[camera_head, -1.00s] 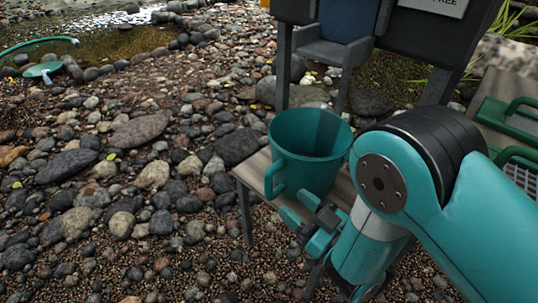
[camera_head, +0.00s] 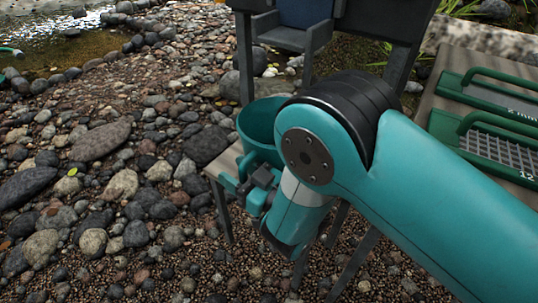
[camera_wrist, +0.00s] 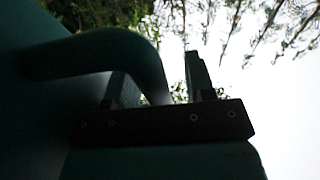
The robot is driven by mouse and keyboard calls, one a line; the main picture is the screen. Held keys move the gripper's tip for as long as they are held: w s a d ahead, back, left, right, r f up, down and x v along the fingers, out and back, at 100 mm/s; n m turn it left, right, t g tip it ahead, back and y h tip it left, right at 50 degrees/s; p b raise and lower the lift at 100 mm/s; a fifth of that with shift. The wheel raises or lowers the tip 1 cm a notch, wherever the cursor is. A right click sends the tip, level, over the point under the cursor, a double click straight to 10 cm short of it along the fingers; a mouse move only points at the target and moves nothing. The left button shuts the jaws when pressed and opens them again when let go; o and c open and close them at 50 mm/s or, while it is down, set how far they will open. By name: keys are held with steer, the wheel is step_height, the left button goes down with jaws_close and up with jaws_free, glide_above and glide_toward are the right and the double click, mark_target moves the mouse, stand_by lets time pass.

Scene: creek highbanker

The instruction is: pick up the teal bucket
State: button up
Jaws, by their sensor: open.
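The teal bucket (camera_head: 258,125) stands upright on a small wooden-topped stand (camera_head: 226,160), its right side hidden behind my arm. My gripper (camera_head: 239,174) is low at the bucket's near left side, where the handle is; the arm and jaws cover the handle in the head view. In the dark wrist view the curved bucket handle (camera_wrist: 100,50) comes out from the bucket wall at the left. Its outer part runs down between the two spread fingers of my gripper (camera_wrist: 160,72). The jaws are open; I cannot tell whether a finger touches the handle.
A dark highbanker frame (camera_head: 245,60) on legs rises right behind the bucket. Green-framed screens (camera_head: 490,140) lie on a table at the right. Stones and gravel (camera_head: 120,185) cover the ground, with creek water (camera_head: 70,50) at the upper left.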

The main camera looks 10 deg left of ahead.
jaws_close()
steer(key=shift+r, duration=0.1)
step_height(320, 180, up, 10)
steer(key=p, duration=0.5)
steer(key=shift+s, duration=0.1)
